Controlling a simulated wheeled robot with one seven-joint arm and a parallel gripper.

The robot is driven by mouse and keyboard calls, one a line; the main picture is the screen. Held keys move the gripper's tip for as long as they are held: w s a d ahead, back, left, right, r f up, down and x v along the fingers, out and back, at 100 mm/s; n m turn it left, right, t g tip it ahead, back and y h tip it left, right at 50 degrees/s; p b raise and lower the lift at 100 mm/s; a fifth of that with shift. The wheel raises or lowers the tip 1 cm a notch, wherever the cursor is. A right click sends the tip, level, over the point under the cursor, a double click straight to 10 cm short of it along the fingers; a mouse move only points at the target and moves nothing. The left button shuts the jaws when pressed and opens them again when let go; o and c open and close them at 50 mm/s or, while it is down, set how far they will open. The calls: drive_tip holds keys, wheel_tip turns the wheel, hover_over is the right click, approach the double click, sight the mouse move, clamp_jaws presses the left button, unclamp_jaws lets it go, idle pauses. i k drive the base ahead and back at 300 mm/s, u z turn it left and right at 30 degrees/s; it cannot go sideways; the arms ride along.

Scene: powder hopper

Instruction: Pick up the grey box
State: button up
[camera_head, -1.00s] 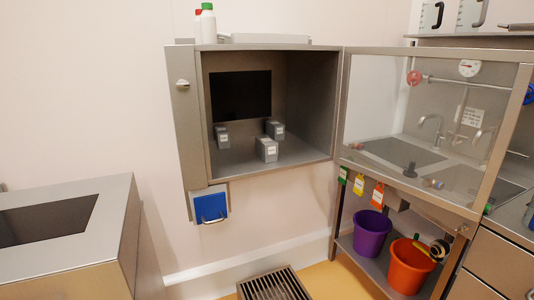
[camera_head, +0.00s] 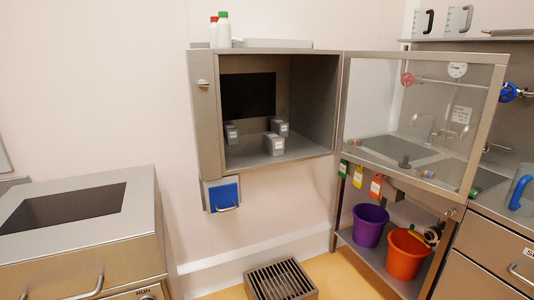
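Three small grey boxes with white labels stand on the floor of an open steel wall cabinet (camera_head: 306,149). One grey box (camera_head: 273,144) is at the front middle. A second grey box (camera_head: 280,128) is behind it and slightly right. A third grey box (camera_head: 231,134) is at the left, partly cut off by the cabinet's left wall. My gripper is not in view.
The cabinet's glazed door (camera_head: 420,120) stands open to the right, before a sink. A purple bucket (camera_head: 370,225) and an orange bucket (camera_head: 407,254) sit on a low shelf. A steel hopper unit (camera_head: 130,235) is at left. A floor grate (camera_head: 280,281) lies below.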

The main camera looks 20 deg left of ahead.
sight(273, 144)
drive_tip(key=k, duration=0.9)
drive_tip(key=u, duration=0.55)
drive_tip(key=i, duration=1)
drive_tip(key=u, duration=0.55)
drive_tip(key=i, duration=1.2)
drive_tip(key=z, duration=0.75)
drive_tip(key=i, duration=0.7)
drive_tip(key=z, duration=0.4)
